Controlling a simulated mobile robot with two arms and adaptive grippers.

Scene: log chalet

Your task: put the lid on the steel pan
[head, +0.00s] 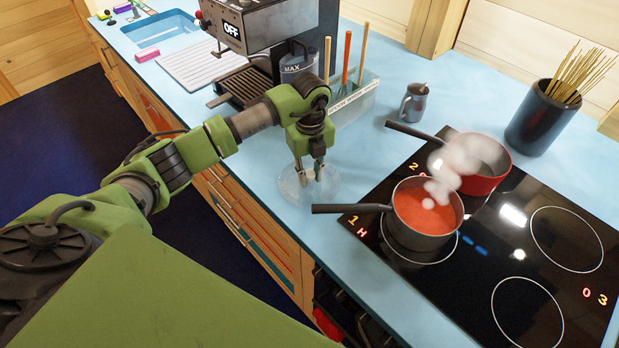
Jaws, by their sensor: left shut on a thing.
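A steel pan (419,236) with a dark handle pointing left stands on the front left ring of the black hob. It holds red-orange sauce, and steam rises near it. A clear, round glass lid (291,189) is on the blue worktop left of the pan, or just above it; I cannot tell which. My left gripper (309,174) points down and is shut on the lid near its middle. The pan's top is uncovered. My right gripper is not in view.
A red pan (487,178) with a dark handle stands behind the steel pan. The hob (480,275) shows "1 H" by the steel pan. A small jug (413,104), a utensil tray (352,100) and a coffee machine (262,35) stand farther back. The right rings are empty.

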